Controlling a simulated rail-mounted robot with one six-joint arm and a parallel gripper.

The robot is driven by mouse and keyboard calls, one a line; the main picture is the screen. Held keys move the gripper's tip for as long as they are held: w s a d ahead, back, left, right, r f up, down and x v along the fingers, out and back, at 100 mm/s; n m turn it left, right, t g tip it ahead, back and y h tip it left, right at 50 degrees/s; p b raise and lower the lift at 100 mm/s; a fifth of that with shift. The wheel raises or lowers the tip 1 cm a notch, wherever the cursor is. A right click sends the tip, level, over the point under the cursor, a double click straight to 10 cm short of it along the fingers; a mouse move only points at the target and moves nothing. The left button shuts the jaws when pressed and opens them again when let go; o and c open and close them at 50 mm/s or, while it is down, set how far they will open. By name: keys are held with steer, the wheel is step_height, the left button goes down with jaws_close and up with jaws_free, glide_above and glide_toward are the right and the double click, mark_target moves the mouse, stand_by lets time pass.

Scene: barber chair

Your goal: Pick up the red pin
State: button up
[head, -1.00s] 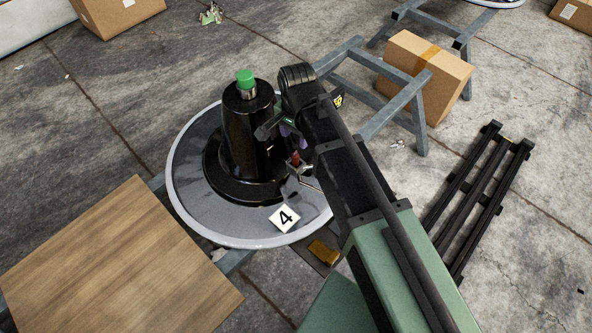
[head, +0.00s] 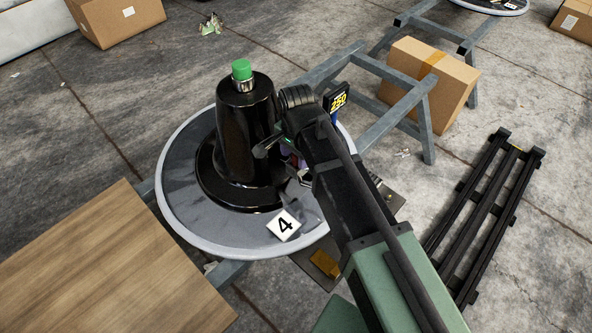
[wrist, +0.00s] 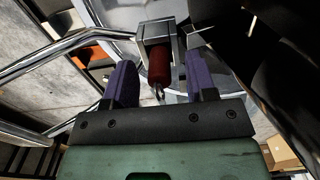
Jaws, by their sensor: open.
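The red pin (wrist: 159,70) is a short dark red cylinder with a small metal ring at its near end. In the wrist view it sticks out from a grey metal bracket (wrist: 156,33). My gripper (wrist: 162,82) is open, with one purple finger on each side of the pin in the picture. A gap shows between the pin and each finger, and neither finger touches it. How deep the pin sits between the fingers is hard to tell. In the head view my arm hides the pin and most of my gripper.
The black column with a green cap (head: 242,72) stands on the round grey base (head: 185,215) close left of my gripper. A bent metal tube (wrist: 60,45) runs at left in the wrist view. A wooden board (head: 110,270) lies at front left; a grey trestle (head: 395,115) stands behind.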

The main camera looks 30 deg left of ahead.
steer(key=shift+f, duration=0.35)
jaws_close()
step_height(320, 180, up, 28)
steer(key=p, duration=2.9)
steer(key=shift+r, duration=0.25)
steer(key=shift+f, duration=0.1)
